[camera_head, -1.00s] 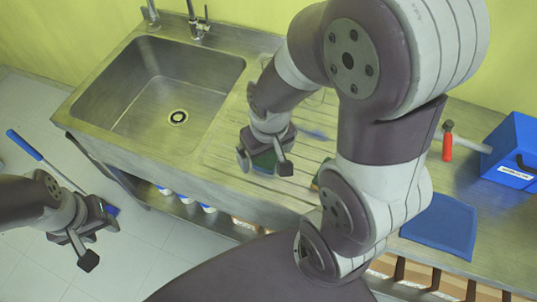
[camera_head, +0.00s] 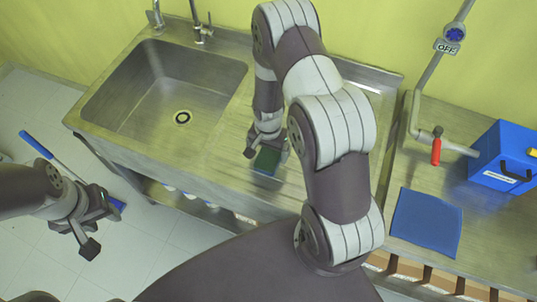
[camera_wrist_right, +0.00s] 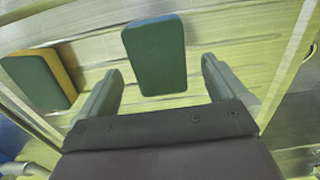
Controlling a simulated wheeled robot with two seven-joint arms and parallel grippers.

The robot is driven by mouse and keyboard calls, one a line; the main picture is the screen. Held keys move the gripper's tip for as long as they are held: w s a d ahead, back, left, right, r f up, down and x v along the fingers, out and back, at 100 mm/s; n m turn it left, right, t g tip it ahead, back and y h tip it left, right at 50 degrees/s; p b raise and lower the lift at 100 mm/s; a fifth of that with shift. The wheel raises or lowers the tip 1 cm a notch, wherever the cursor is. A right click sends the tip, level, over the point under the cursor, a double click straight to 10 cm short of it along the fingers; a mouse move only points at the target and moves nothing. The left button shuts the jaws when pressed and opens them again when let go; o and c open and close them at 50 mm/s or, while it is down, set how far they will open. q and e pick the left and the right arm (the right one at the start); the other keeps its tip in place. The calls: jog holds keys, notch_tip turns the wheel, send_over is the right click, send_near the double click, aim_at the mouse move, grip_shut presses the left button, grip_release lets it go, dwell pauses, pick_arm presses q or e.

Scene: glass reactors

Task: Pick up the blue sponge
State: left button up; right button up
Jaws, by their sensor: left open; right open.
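The blue sponge (camera_wrist_right: 155,55) has a green top face and a blue edge. In the right wrist view it lies on the ribbed drainboard, ahead of and between the open fingers of my right gripper (camera_wrist_right: 160,72), with clear gaps at both sides. In the head view the sponge (camera_head: 266,161) shows just below my right gripper (camera_head: 268,148). A second sponge, green with a yellow edge (camera_wrist_right: 36,80), lies to the left in the wrist view. My left gripper (camera_head: 97,232) is open and empty above the floor at left.
The sink basin (camera_head: 165,90) is left of the drainboard, with taps (camera_head: 200,30) behind. On the right counter are a blue mat (camera_head: 427,222), a blue box (camera_head: 505,158) and a red-handled valve (camera_head: 436,150). A blue-handled tool (camera_head: 36,144) is near the floor at left.

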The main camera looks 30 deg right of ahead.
jog(key=shift+s+f, duration=0.1)
jog(key=shift+f, duration=1.15)
pick_arm(q)
jog(key=shift+s+r, duration=0.15)
jog(key=shift+r, duration=0.35)
pick_arm(e)
jog(key=c, duration=1.2)
jog(key=shift+r, duration=0.55)
notch_tip(320, 180, up, 3)
jog(key=shift+d+b, duration=0.1)
jog(key=shift+b, duration=0.8)
pick_arm(q)
jog(key=shift+f+b, duration=1.05)
jog(key=shift+f, duration=0.95)
pick_arm(e)
jog(key=s+d+r, duration=0.5)
jog(key=s+r, duration=0.2)
jog(key=s, duration=0.3)
jog(key=shift+s, duration=0.2)
